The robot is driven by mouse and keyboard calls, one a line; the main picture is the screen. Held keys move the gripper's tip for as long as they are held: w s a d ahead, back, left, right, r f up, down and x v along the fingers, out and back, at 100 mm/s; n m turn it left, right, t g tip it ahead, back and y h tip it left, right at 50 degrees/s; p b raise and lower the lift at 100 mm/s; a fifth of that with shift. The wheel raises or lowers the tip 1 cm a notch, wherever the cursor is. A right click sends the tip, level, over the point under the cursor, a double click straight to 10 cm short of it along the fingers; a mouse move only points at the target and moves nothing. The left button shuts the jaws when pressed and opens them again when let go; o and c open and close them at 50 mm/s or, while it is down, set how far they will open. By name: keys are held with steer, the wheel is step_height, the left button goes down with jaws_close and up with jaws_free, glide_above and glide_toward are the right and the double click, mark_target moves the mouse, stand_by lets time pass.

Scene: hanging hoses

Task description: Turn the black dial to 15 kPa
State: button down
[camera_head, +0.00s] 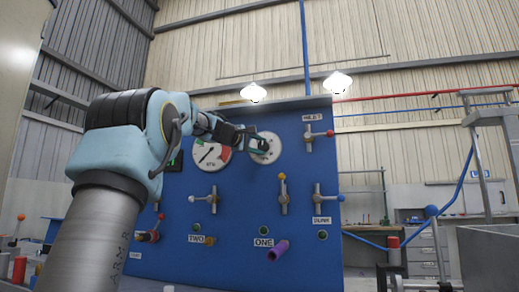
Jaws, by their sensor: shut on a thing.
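A blue upright panel (225,250) stands in front of me. On its upper part is a round white dial face (272,155) with markings too small to read. My gripper (262,146) is at the middle of this face, shut on a dark knob there that I take to be the black dial; my fingers largely hide it. Its pointer reading cannot be made out. To the left is a round white gauge (208,156) with a needle and coloured sectors, partly behind my arm.
Several other valve levers, a purple hose end (278,250) and small green lights are lower on the panel. A workbench (410,205) stands behind at right.

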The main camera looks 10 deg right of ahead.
stand_by(0.3)
steer(key=shift+c, duration=2)
jaws_free()
steer(key=b+v, duration=0.3)
steer(key=v, duration=0.8)
steer(key=shift+w, duration=0.1)
